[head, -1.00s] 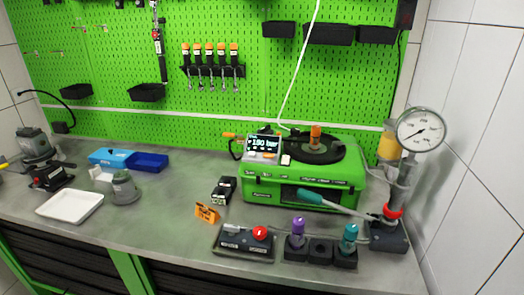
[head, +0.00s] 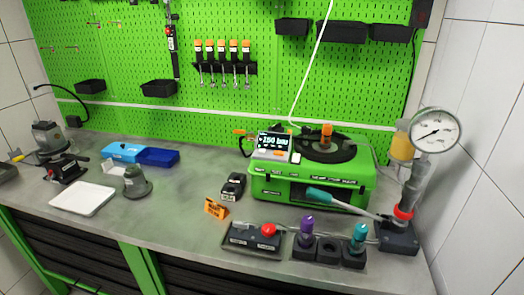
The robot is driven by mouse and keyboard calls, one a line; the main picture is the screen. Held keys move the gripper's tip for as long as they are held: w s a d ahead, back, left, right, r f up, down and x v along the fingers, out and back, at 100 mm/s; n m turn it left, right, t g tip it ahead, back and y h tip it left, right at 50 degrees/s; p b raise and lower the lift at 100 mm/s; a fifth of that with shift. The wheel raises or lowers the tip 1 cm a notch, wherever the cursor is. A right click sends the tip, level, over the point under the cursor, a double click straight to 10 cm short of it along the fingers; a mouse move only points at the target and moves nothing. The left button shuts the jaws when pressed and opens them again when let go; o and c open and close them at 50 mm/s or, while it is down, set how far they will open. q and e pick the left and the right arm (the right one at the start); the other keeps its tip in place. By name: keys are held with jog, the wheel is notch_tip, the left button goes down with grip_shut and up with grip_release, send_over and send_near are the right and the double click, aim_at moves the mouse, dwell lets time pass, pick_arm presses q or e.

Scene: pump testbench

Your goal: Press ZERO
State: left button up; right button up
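The green test bench unit (head: 310,187) stands on the right half of the worktop. Its tilted control panel with a lit display (head: 274,142) sits at its left front top and shows a pressure reading of about 150 or 180 bar. Small buttons, one orange (head: 279,153) and one white (head: 296,158), lie along the panel's lower edge. Their labels are too small to read, so I cannot tell which is ZERO. Neither of my grippers shows in the head view.
A pressure gauge (head: 435,131) stands at the right with a teal-handled lever (head: 320,194) reaching left. In front are a box with a red button (head: 268,230) and a holder with purple (head: 306,224) and teal (head: 360,232) pieces. A white tray (head: 82,198) lies left. The middle worktop is mostly clear.

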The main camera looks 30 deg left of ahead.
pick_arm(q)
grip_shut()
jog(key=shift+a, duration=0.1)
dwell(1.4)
